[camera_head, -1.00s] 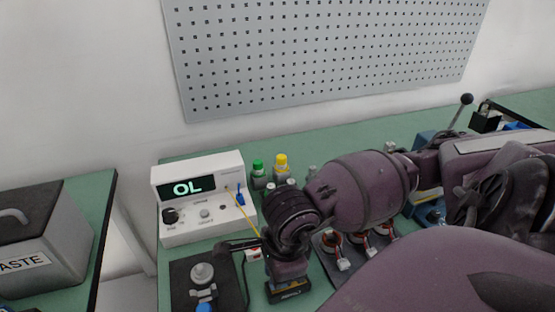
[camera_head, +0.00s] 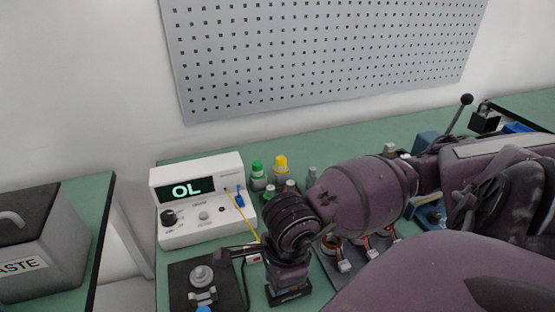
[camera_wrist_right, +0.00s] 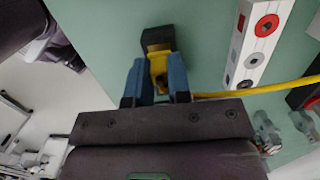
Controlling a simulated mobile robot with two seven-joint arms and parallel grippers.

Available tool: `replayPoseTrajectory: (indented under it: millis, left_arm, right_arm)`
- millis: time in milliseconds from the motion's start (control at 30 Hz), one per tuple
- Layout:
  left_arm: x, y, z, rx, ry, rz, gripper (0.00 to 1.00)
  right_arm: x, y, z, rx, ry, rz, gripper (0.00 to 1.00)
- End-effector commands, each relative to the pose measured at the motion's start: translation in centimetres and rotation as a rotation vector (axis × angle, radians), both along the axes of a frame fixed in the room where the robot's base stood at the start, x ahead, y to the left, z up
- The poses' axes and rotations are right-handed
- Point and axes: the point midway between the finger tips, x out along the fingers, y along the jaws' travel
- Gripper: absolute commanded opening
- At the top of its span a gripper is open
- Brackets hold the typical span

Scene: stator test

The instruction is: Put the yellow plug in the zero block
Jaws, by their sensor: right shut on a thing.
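My right gripper (camera_wrist_right: 159,82) is shut on the yellow plug (camera_wrist_right: 158,68), which sits between its blue fingers in the right wrist view. A dark piece (camera_wrist_right: 157,38) shows just past the plug; I cannot tell whether it is part of it. The yellow lead (camera_wrist_right: 260,89) runs off to the right. In the head view, my right wrist and forearm hide the plug. My left gripper is not in view.
The white meter (camera_head: 205,228) reads OL, with the yellow lead and a blue plug (camera_head: 239,196) at its front. Green-capped (camera_head: 258,172) and yellow-capped (camera_head: 281,168) bottles stand behind my arm. A dark fixture plate (camera_head: 183,275) lies in front of the meter. A waste bin (camera_head: 45,245) stands left.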

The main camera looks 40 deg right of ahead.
Motion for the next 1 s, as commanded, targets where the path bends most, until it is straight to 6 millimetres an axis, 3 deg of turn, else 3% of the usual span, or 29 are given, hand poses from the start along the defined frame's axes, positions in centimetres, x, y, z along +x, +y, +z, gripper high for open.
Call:
replayPoseTrajectory:
  millis: [767,800,933,1000]
  left_arm:
    - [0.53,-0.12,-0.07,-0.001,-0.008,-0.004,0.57]
    - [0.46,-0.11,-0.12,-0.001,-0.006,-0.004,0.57]
    - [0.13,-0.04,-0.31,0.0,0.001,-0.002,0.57]
    - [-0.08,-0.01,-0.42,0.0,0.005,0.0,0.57]
  right_arm:
    - [-0.01,0.01,-0.62,0.0,0.0,0.0,0.0]
    - [-0.01,0.01,-0.61,0.0,0.0,0.0,0.24]
    - [0.0,0.0,-0.61,0.0,0.0,0.0,0.44]
    - [0.0,0.0,-0.61,0.0,0.0,0.0,0.48]
